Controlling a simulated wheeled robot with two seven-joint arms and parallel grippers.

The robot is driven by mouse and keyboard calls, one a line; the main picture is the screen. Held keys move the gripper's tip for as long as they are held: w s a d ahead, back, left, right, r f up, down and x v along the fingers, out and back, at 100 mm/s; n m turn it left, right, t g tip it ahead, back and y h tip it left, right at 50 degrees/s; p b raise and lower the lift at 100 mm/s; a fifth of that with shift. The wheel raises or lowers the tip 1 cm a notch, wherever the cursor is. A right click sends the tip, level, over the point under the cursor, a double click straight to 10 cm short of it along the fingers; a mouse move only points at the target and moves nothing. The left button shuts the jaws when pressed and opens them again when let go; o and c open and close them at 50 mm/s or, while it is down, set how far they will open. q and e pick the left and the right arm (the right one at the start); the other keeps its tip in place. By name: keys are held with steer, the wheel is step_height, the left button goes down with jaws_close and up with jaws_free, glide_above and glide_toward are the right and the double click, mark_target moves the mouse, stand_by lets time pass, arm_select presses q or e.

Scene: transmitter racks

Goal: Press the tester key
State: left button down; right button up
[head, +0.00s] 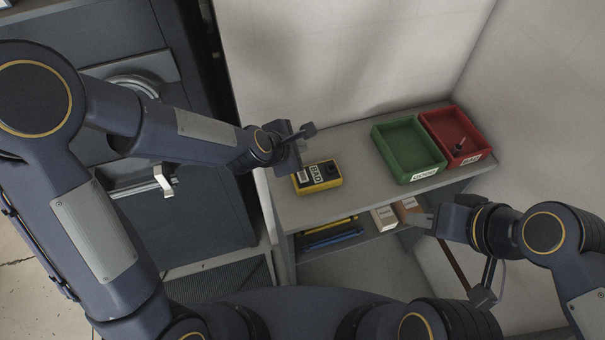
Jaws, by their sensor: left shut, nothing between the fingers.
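The tester (325,183) is a yellow box with a black top and a white label, lying on the left part of the grey bench top. Its key cannot be made out clearly at this size. My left gripper (300,172) is shut and empty, just over the tester's left end; I cannot tell whether it touches it. My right gripper (416,218) is at the bench's front edge on the right, pointing left, and its jaw opening cannot be made out.
A green tray (390,154) labelled GOOD looks empty. Beside it, a red tray (432,119) labelled BAD holds a small dark part (459,147). The shelf below carries small boxes (384,218) and blue and yellow items (330,236). A dark cabinet (215,215) stands left.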

mark_target(300, 178)
arm_select(q)
step_height(300, 178, down, 8)
steer(key=b, duration=0.7)
steer(key=shift+f, duration=0.1)
steer(key=shift+f+b, duration=0.35)
steer(key=shift+b, duration=0.25)
stand_by(1.3)
steer(key=shift+f+b, duration=0.4)
steer(key=shift+b, duration=0.05)
steer(key=shift+f+b, duration=0.35)
steer(key=shift+b, duration=0.05)
stand_by(0.5)
stand_by(0.3)
steer(key=shift+r+p, duration=0.65)
steer(key=shift+r, duration=0.15)
